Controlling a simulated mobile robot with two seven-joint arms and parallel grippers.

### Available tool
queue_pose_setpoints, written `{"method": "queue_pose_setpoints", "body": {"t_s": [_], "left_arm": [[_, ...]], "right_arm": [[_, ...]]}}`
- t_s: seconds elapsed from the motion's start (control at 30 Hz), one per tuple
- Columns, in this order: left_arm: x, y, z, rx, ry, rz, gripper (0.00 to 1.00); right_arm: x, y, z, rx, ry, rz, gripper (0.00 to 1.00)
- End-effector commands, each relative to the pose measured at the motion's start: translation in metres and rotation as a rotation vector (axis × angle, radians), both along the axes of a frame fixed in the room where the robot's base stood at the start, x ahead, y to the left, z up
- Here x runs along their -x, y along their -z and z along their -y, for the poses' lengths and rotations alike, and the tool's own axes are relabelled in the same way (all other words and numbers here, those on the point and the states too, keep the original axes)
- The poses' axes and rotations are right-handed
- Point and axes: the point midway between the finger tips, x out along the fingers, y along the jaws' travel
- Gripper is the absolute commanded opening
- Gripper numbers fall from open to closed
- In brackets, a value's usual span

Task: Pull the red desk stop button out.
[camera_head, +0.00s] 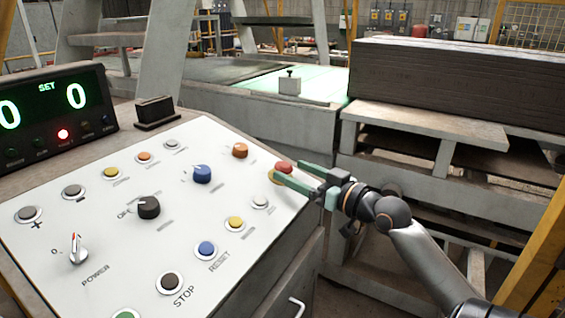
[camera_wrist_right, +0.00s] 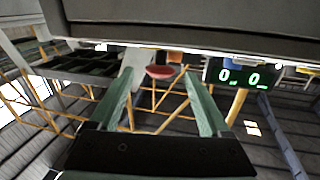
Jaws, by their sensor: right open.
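The red stop button (camera_head: 284,167) sits on a yellow base (camera_head: 272,177) near the right edge of the white control panel (camera_head: 120,215). My right gripper (camera_head: 280,172) reaches in from the right with its green fingers at the button. In the right wrist view, the red button (camera_wrist_right: 160,72) shows beyond and between the two spread fingers of the gripper (camera_wrist_right: 163,95). The fingers are open. I cannot tell whether either finger touches the button. My left gripper is not in view.
The panel holds several other buttons and knobs, including a blue knob (camera_head: 202,174) and an orange button (camera_head: 240,150) left of the red one. A display (camera_head: 52,112) stands at the back left. A stack of dark boards (camera_head: 450,85) lies behind my right arm.

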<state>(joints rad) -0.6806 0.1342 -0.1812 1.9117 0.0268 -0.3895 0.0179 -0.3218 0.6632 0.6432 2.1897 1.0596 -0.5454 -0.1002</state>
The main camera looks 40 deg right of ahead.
Motion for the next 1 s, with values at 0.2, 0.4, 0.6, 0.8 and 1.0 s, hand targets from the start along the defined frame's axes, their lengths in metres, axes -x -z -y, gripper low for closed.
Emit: {"method": "queue_pose_setpoints", "body": {"t_s": [0.2,0.4,0.6,0.8,1.0], "left_arm": [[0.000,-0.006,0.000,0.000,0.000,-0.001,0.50],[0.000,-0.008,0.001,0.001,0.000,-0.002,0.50],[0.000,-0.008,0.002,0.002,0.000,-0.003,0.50],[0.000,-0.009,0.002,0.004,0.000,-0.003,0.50],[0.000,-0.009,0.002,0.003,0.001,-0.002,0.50]], "right_arm": [[-0.027,-0.002,-0.002,-0.002,0.000,0.002,0.81],[-0.040,0.000,-0.002,-0.001,0.001,0.000,0.81],[-0.042,0.001,-0.003,0.000,0.000,-0.001,0.81],[-0.041,0.001,-0.003,-0.001,0.000,-0.001,0.73],[-0.041,0.001,-0.003,-0.001,0.000,-0.001,0.51]]}}
